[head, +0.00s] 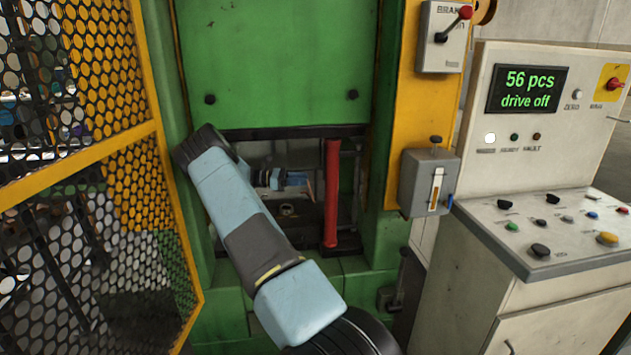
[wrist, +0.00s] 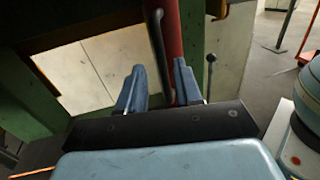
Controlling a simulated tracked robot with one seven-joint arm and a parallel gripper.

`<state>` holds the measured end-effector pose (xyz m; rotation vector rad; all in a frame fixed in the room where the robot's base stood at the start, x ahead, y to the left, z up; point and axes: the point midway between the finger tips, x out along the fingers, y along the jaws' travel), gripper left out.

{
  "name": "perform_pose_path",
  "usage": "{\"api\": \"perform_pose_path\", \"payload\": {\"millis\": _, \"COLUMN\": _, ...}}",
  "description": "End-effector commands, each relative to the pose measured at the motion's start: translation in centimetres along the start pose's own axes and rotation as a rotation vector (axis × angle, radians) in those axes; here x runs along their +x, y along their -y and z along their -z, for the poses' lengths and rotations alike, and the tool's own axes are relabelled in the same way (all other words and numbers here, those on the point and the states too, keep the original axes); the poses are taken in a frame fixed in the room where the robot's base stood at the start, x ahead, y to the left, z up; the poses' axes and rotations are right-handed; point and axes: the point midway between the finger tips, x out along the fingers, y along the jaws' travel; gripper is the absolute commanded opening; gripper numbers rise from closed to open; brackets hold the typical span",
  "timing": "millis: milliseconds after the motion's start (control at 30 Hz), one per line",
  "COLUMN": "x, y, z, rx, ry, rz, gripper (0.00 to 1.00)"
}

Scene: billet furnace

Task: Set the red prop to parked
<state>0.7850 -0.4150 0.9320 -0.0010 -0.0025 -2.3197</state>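The red prop (head: 332,195) stands upright in the opening of the green press, under the raised green guard. In the wrist view the prop (wrist: 170,32) comes down from the top edge, beyond the fingers and closer to the right one, which hides its lower part. My gripper (head: 302,180) is inside the opening, to the left of the prop and pointing towards it. In the wrist view my gripper (wrist: 156,78) has its two blue fingers apart, with nothing held between them. I cannot tell whether a finger touches the prop.
A yellow mesh guard (head: 150,130) stands at the left. A brake lever box (head: 443,37) and a grey switch box (head: 428,183) are on the yellow post at the right. The control console (head: 545,225) stands further right; its screen (head: 527,89) reads "56 pcs drive off".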

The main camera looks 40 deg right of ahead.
Motion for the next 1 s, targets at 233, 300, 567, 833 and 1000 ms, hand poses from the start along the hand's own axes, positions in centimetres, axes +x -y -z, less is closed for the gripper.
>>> {"api": "perform_pose_path", "payload": {"millis": 233, "x": 4.0, "y": 0.0, "z": 0.0, "rx": -0.001, "ry": -0.001, "rz": 0.002, "gripper": 0.34}}
{"api": "perform_pose_path", "payload": {"millis": 300, "x": 4.7, "y": 0.0, "z": 0.0, "rx": 0.0, "ry": -0.001, "rz": 0.0, "gripper": 0.34}}
{"api": "perform_pose_path", "payload": {"millis": 567, "x": 6.0, "y": 0.0, "z": 0.0, "rx": 0.0, "ry": 0.0, "rz": 0.0, "gripper": 0.34}}
{"api": "perform_pose_path", "payload": {"millis": 833, "x": 6.0, "y": 0.0, "z": 0.0, "rx": 0.0, "ry": -0.001, "rz": -0.001, "gripper": 0.32}}
{"api": "perform_pose_path", "payload": {"millis": 1000, "x": 6.0, "y": 0.0, "z": 0.0, "rx": 0.0, "ry": -0.001, "rz": -0.001, "gripper": 0.15}}
